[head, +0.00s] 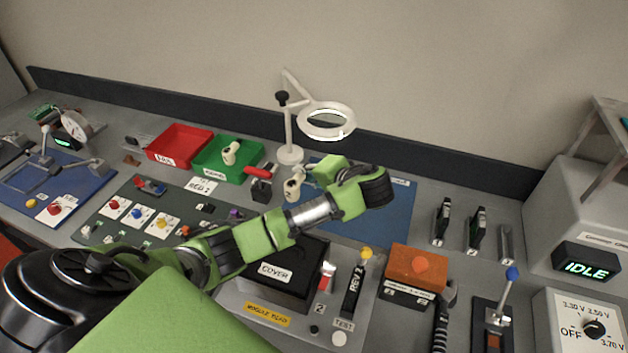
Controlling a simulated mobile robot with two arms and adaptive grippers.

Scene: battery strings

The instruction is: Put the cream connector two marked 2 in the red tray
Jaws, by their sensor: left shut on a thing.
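A cream connector (292,188) is at the jaws of my left gripper (303,175), which is shut on it above the bench, in front of the magnifier lamp's base. Any number on it is too small to read. The red tray (180,146) stands at the back left, to the left of the gripper, and looks empty. It has a white label on its front. My left arm crosses the middle of the view, and its wrist hides part of the blue mat. My right gripper is not in view.
A green tray (227,160) with another cream connector (230,152) stands between the red tray and the gripper. A red-handled tool (261,180) and the magnifier lamp (290,154) are close to the gripper. A parts board (130,207) lies in front of the trays.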

